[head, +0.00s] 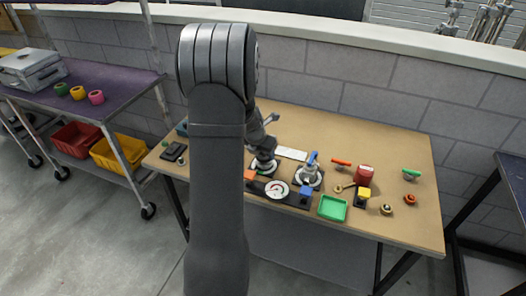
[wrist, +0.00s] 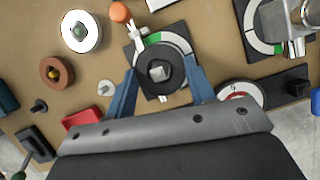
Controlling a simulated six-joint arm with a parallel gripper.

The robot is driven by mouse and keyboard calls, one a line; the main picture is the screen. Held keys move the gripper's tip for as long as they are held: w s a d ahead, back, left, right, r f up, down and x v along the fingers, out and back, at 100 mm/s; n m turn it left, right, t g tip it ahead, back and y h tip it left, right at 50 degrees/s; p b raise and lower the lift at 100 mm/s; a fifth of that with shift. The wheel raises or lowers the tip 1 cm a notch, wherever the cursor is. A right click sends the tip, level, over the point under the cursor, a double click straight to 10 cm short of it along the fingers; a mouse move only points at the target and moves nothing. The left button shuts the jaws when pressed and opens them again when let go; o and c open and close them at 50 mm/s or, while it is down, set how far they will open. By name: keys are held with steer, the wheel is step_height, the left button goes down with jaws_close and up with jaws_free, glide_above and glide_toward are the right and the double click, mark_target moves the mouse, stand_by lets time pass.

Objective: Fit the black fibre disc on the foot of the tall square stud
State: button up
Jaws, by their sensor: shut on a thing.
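In the wrist view the black fibre disc (wrist: 145,66) lies between the two blue fingers of my gripper (wrist: 162,71), which is shut on its sides. The pale square top of the stud (wrist: 161,73) shows inside the disc's hole. The disc is over a dark square base plate (wrist: 176,97) with a white and green dial. From above I cannot tell how far down the stud the disc sits. In the head view my own arm hides the disc and stud.
A white ring (wrist: 82,18) and a brown ring (wrist: 47,75) stand to the left. An orange knob (wrist: 121,12) is close above the plate. A second dial base (wrist: 263,46) with a metal post stands at the right. A green tray (head: 332,208) lies at the table's front.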

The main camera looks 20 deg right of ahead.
steer(key=shift+f, duration=0.15)
steer(key=shift+f, duration=0.55)
steer(key=shift+f, duration=0.2)
stand_by(0.8)
steer(key=o, duration=1.3)
steer(key=shift+o, duration=0.2)
step_height(320, 180, up, 8)
steer(key=shift+f, duration=0.25)
